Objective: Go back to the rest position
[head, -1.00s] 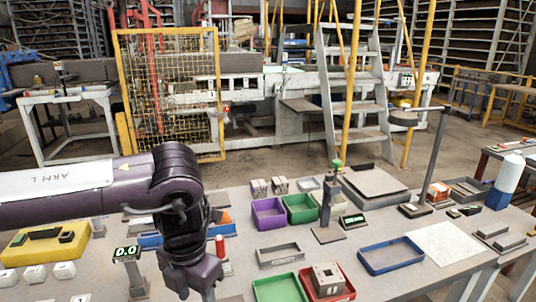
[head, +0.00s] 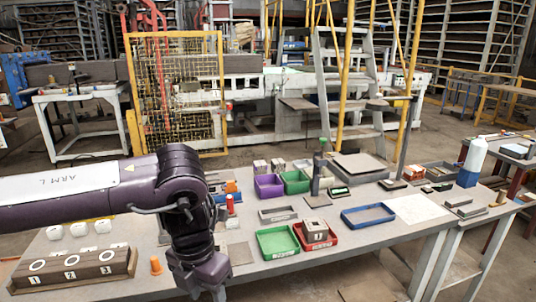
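My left arm (head: 75,192), dark purple with a white "ARM L" label, comes in from the left in the head view and bends down at the elbow. My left gripper (head: 218,292) hangs at the bottom edge, over the near part of the table, mostly cut off, so its fingers cannot be made out. Nothing can be seen held in it. My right arm and gripper are not in view. The grey table (head: 285,285) spreads below and to the right.
Green (head: 278,243), purple (head: 268,187) and blue (head: 368,215) trays stand on the table. A dark block with rings numbered 1, 2, 3 (head: 75,283) and an orange cone (head: 156,265) lie near left. A white bottle (head: 473,160) stands far right.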

